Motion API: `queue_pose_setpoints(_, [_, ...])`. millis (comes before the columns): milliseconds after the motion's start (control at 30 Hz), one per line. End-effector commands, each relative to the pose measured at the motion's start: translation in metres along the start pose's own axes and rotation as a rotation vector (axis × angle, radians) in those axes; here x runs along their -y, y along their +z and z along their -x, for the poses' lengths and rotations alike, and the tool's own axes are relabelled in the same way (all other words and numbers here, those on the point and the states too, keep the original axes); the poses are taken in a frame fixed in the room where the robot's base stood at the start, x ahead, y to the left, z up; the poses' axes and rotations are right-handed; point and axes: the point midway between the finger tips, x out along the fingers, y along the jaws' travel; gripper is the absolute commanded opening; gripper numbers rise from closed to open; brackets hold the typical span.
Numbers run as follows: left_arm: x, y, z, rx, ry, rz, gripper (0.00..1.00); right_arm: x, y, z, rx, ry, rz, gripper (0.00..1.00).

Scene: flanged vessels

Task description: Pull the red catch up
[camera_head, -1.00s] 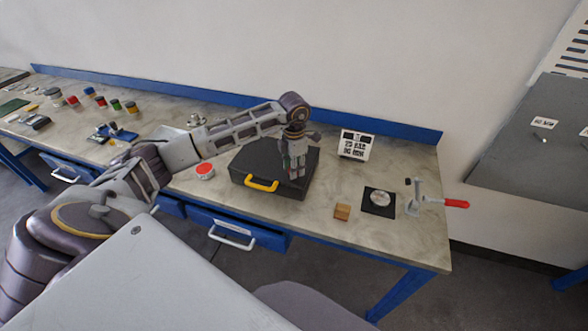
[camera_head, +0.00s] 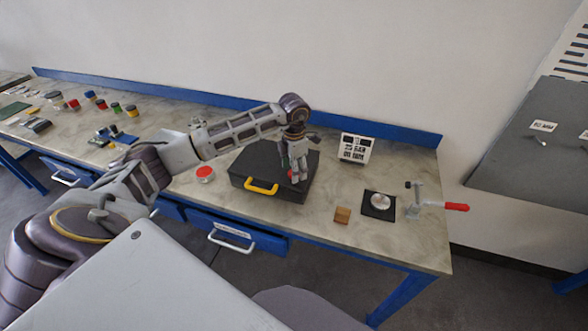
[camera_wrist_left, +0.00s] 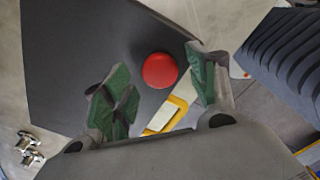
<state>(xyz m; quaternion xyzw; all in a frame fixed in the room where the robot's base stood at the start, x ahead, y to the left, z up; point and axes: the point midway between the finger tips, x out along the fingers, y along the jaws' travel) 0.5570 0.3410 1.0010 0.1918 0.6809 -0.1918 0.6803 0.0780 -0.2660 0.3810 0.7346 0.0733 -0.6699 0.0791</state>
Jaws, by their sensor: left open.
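The red catch (camera_wrist_left: 160,70) shows as a round red knob on the dark case (camera_wrist_left: 85,50) in the left wrist view. My left gripper (camera_wrist_left: 160,92) is open, with one green-padded finger on each side of the knob in that view. I cannot tell how far the fingertips are above it. In the head view my left gripper (camera_head: 297,178) points down over the right part of the black case (camera_head: 262,173), and only a speck of red shows by its fingers. The case's yellow handle (camera_head: 261,187) is at its front. My right gripper is not in view.
A red-lidded jar (camera_head: 204,173) stands left of the case. A wooden block (camera_head: 342,215), a disc on a black plate (camera_head: 379,203) and a red-handled clamp (camera_head: 456,207) are at the right.

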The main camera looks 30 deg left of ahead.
Motion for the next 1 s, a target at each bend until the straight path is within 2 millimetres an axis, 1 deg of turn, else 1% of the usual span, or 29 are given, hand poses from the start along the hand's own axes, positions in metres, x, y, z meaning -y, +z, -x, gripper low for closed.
queue_pose_setpoints(267, [0.0, 0.001, 0.029, 0.003, 0.002, -0.001, 0.58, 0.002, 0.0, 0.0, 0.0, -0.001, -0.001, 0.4])
queue_pose_setpoints(700, [-0.001, 0.001, 0.093, 0.004, 0.003, 0.0, 0.58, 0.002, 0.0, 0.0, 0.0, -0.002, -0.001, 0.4])
queue_pose_setpoints(900, [-0.001, 0.001, 0.11, 0.003, 0.001, 0.0, 0.58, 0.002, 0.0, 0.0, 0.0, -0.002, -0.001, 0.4])
queue_pose_setpoints(1000, [0.0, 0.0, 0.114, 0.002, 0.001, 0.0, 0.58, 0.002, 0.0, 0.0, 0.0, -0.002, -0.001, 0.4])
